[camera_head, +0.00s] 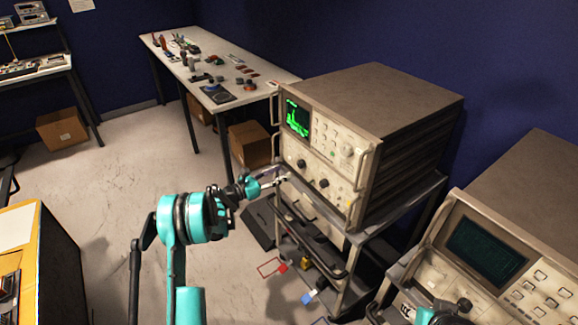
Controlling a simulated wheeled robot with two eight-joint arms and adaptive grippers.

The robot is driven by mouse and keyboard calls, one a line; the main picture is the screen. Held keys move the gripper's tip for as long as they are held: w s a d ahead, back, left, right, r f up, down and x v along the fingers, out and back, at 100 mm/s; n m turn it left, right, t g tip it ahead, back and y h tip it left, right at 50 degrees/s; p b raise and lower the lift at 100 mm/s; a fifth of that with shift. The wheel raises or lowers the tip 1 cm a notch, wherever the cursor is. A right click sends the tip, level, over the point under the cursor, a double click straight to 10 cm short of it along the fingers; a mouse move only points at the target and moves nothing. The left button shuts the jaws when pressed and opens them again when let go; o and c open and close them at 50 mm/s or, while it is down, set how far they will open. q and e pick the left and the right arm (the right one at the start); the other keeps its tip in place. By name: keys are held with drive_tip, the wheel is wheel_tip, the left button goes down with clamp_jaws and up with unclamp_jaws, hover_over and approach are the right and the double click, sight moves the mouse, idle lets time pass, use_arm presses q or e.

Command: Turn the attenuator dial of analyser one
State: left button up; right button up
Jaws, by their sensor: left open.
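A beige analyser with a lit green trace on its screen (297,118) stands on a cart, its front panel facing left. Two dark dials, one left (301,163) and one right (323,183), sit low on the panel, and a pale knob (347,150) sits higher. I cannot read which dial is the attenuator or which analyser is number one. My left gripper (279,181) is open and empty in front of the lower left of the panel, close to the left dark dial; contact cannot be told. Part of my right arm shows at the bottom right edge; its jaws cannot be made out.
A second analyser (487,250) with a dark screen stands at the right. The cart (345,262) has lower shelves with gear. A long table (285,79) with small parts stands behind, cardboard boxes (250,143) below. A yellow-sided unit (50,258) is at left.

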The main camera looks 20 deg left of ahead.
sight(299, 165)
use_arm(q)
drive_tip(key=b+x, duration=0.1)
drive_tip(key=x, duration=0.5)
drive_tip(key=shift+w+d+f+b, duration=0.1)
drive_tip(key=shift+d+b, duration=0.05)
drive_tip(key=shift+b, duration=0.15)
drive_tip(key=shift+w+d, duration=0.4)
drive_tip(key=shift+w, duration=0.15)
clamp_jaws()
